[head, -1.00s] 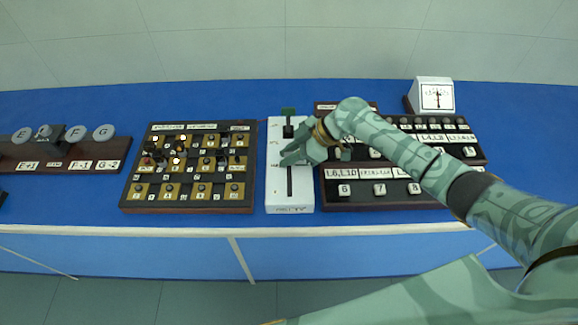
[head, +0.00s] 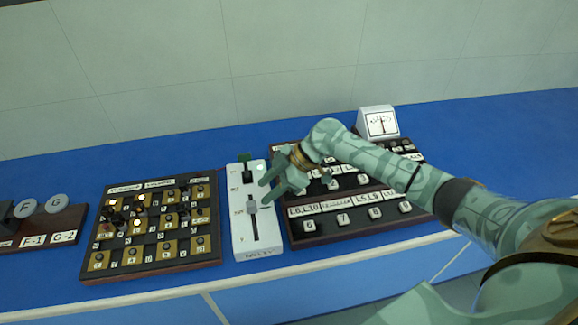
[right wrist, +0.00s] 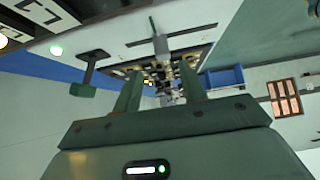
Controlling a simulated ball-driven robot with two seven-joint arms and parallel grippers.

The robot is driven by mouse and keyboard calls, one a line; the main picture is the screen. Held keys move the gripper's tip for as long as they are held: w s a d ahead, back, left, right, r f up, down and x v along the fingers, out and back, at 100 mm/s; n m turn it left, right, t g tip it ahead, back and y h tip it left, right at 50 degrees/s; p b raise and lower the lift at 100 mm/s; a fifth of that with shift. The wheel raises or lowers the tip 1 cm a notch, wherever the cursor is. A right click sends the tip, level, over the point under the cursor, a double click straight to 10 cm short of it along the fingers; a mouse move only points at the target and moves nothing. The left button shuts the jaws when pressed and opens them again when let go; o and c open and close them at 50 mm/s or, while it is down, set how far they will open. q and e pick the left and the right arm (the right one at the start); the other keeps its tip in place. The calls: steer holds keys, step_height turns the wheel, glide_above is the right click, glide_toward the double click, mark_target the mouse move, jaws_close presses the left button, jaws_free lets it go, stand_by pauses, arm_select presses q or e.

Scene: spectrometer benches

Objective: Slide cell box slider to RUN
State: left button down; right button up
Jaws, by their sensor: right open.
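The cell box (head: 257,247) is a white upright-lying box with a long dark slot, just right of the dark board in the head view. A grey slider knob (head: 251,206) sits at the upper part of the slot. A green-tipped lever (head: 245,165) stands near the box's far end. The box's small labels are too small to read. My right gripper (head: 267,193) is open and empty, just right of the knob and apart from it. In the right wrist view the open fingers (right wrist: 160,92) have the grey knob (right wrist: 160,44) beyond them. My left gripper is out of view.
A dark board with gold squares and several knobs (head: 152,266) lies left of the box. A dark keyed panel (head: 352,229) lies close on the right, under my right arm. A white dial meter (head: 378,122) stands behind it. Blue bench top is free behind the boards.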

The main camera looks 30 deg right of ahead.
steer(key=v, duration=0.9)
steer(key=shift+p, duration=0.35)
steer(key=shift+d+r, duration=0.1)
